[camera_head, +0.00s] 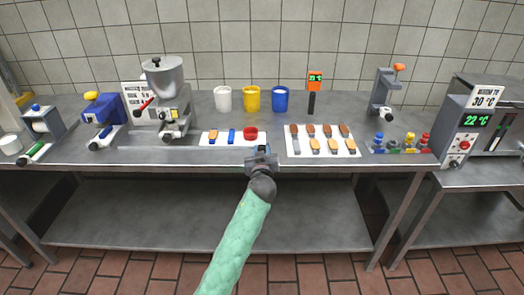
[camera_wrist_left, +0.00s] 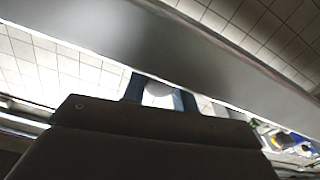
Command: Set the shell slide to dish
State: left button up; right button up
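My left gripper (camera_head: 262,156) is at the front edge of the table, just in front of a white board (camera_head: 208,138) and beside a round red piece (camera_head: 250,133). In the left wrist view its two bluish fingers (camera_wrist_left: 161,96) stand apart. A pale rounded shape shows between them; I cannot tell what it is or whether they touch it. The board also bears an orange-topped piece (camera_head: 213,136) and a blue piece (camera_head: 232,135). I cannot tell which part is the shell slide or its dish setting. My right gripper is not in view.
A long grey strip (camera_head: 165,148) lies left of my gripper along the front edge. White (camera_head: 223,98), yellow (camera_head: 251,98) and blue (camera_head: 280,99) cups stand behind. A hopper machine (camera_head: 165,78) stands left.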

aim_at(179, 157)
pick_arm(q)
grip_shut()
jog(key=shift+a, duration=0.1)
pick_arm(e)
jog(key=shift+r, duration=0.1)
